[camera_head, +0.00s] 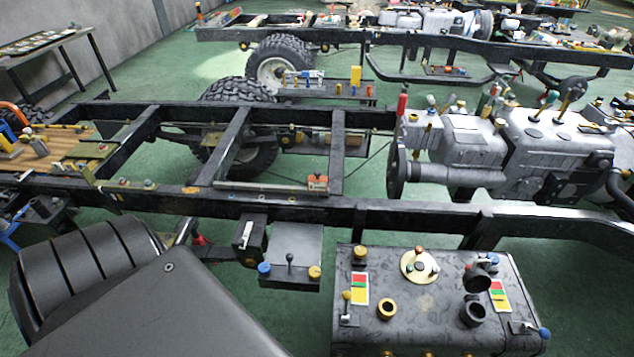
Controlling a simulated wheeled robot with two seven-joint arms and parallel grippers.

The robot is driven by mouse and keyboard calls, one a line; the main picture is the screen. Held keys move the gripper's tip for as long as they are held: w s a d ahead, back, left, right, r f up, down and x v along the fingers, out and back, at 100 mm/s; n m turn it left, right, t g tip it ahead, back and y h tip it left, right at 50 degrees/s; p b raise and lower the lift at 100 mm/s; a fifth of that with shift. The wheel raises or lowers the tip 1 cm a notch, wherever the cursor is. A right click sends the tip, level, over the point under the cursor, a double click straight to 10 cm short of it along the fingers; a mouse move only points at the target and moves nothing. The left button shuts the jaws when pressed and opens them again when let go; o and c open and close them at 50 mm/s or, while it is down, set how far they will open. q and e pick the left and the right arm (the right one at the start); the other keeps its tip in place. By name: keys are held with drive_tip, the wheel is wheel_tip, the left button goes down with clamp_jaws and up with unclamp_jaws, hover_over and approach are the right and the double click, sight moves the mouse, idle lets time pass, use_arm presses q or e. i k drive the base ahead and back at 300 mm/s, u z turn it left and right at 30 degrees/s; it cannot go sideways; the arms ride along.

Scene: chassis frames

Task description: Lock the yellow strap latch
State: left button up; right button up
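I cannot make out for certain which part is the yellow strap latch. Several small yellow parts show. A yellow and blue piece (9,138) stands on the wooden deck at the far left. Whether any latch is open or closed cannot be told. Neither of my grippers is in view.
A black ladder chassis frame (275,207) crosses the middle, with a grey engine (510,145) at its right. A grey box (292,250) with knobs hangs in front of it. A table (45,42) stands at the back left. Green floor shows between the parts.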

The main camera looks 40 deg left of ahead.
sight(347, 295)
drive_tip(key=k, duration=0.5)
drive_tip(key=u, duration=0.7)
drive_tip(key=i, duration=0.45)
